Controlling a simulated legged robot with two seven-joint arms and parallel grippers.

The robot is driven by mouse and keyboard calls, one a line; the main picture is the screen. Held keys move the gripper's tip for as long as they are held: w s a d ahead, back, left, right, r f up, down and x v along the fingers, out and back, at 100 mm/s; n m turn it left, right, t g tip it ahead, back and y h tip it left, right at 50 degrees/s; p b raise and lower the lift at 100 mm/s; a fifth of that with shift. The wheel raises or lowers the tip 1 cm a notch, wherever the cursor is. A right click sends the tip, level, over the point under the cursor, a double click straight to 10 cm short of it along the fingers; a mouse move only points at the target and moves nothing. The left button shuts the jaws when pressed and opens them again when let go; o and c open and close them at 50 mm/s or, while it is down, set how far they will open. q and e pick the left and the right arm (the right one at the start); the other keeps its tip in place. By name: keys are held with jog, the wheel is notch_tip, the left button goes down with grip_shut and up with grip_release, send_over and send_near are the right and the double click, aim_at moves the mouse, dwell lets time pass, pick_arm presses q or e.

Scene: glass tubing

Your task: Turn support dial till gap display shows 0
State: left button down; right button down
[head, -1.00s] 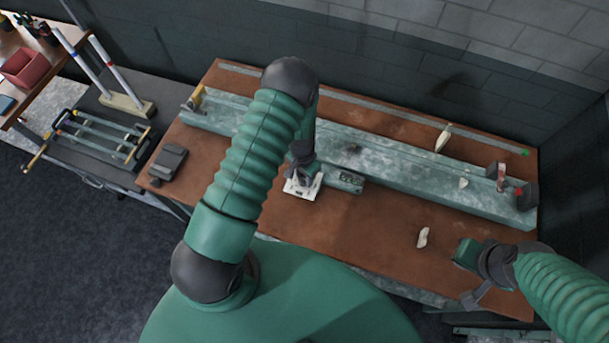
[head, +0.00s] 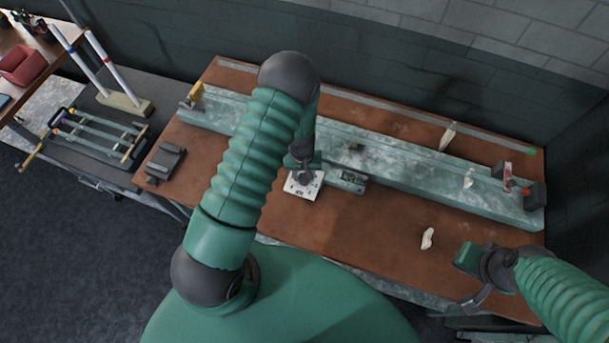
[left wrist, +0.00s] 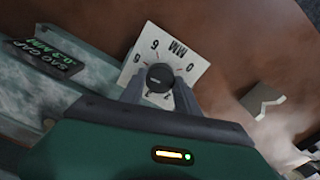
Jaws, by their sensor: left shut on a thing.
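The support dial is a black round knob (left wrist: 159,77) on a white plate (left wrist: 150,45) marked MM with numbers around it, seen in the left wrist view. The plate also shows in the head view (head: 303,188). My left gripper (left wrist: 158,88) is shut on the knob, one grey finger on each side. The gap display (left wrist: 42,58) appears to read 0.3 MM in green on a dark face, beside the plate. It also shows in the head view (head: 350,180), too small to read. My right gripper (head: 476,282) hangs near the bench's front right; its jaws are unclear.
A long grey-green beam (head: 400,165) lies along the brown bench (head: 370,225). Pale pieces lie on the bench (head: 427,239) and near the beam. A dark block (head: 165,160) is at the bench's left. A rack of tubes (head: 100,140) stands on the left table.

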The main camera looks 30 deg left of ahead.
pick_arm(q)
jog(key=shift+s+d+f+n, duration=0.1)
jog(key=shift+s+n, duration=0.05)
jog(key=shift+n, duration=0.45)
jog(key=shift+s+f+n, duration=0.1)
jog(key=shift+n, duration=0.5)
jog(key=c, duration=0.9)
grip_release()
jog(key=shift+r, duration=0.1)
jog(key=shift+w, duration=0.1)
jog(key=shift+r, duration=0.1)
jog(key=shift+w+r+b, duration=0.1)
jog(key=shift+r+b, duration=0.1)
jog(key=shift+b, duration=0.1)
notch_tip(320, 180, up, 16)
jog(key=b, duration=0.2)
jog(key=shift+s+r, duration=0.15)
jog(key=shift+s, duration=0.05)
